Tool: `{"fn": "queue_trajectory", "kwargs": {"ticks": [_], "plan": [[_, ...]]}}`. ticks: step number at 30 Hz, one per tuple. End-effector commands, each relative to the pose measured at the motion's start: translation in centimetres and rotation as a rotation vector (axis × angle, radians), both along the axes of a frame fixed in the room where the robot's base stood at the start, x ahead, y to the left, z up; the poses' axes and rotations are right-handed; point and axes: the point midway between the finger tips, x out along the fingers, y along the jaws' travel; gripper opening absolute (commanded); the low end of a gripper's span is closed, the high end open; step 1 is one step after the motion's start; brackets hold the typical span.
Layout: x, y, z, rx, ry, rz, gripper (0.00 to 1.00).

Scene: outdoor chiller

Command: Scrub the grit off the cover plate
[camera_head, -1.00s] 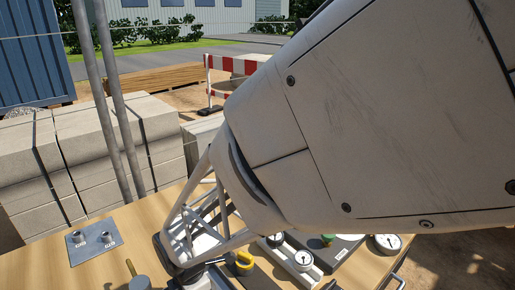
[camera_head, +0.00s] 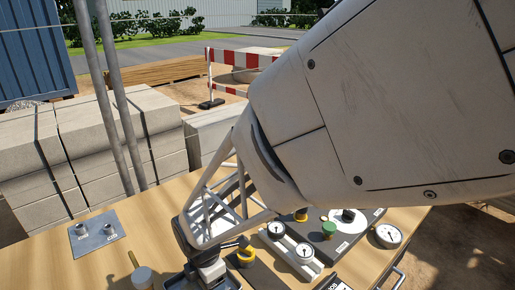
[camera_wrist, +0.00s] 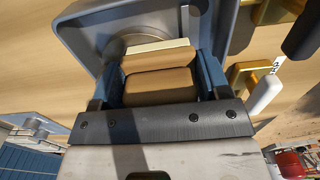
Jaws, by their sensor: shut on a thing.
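My gripper (camera_wrist: 160,78) is shut on a tan-brown block with a pale cream edge (camera_wrist: 158,86), which sits between its two blue-grey fingers in the wrist view. Beyond the block is a grey, raised-rim tray (camera_wrist: 85,32). A round, pale disc-like surface (camera_wrist: 125,43) shows partly inside it; it may be the cover plate, but most of it is hidden. I cannot tell whether the block touches it, and no grit can be made out. In the head view my gripper (camera_head: 208,270) is low over the bench, largely hidden by my arm, with the dark tray (camera_head: 178,283) beneath it.
On the wooden bench (camera_head: 150,215), a metal plate with two studs (camera_head: 97,235) lies left. A grey pot with a brass handle (camera_head: 142,278) stands near the gripper. A yellow-ringed part (camera_head: 243,257), gauges (camera_head: 304,252) and a dark panel (camera_head: 365,217) crowd the right.

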Motion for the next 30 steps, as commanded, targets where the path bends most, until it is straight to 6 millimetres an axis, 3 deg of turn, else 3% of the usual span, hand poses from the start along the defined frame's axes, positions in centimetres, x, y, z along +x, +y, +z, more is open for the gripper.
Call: {"fn": "queue_trajectory", "kwargs": {"ticks": [11, 30], "plan": [[-0.2, 0.1, -0.2, -0.002, 0.002, 0.0, 0.51], [-2.3, 2.2, -0.2, -0.002, 0.002, 0.001, 0.51]]}}
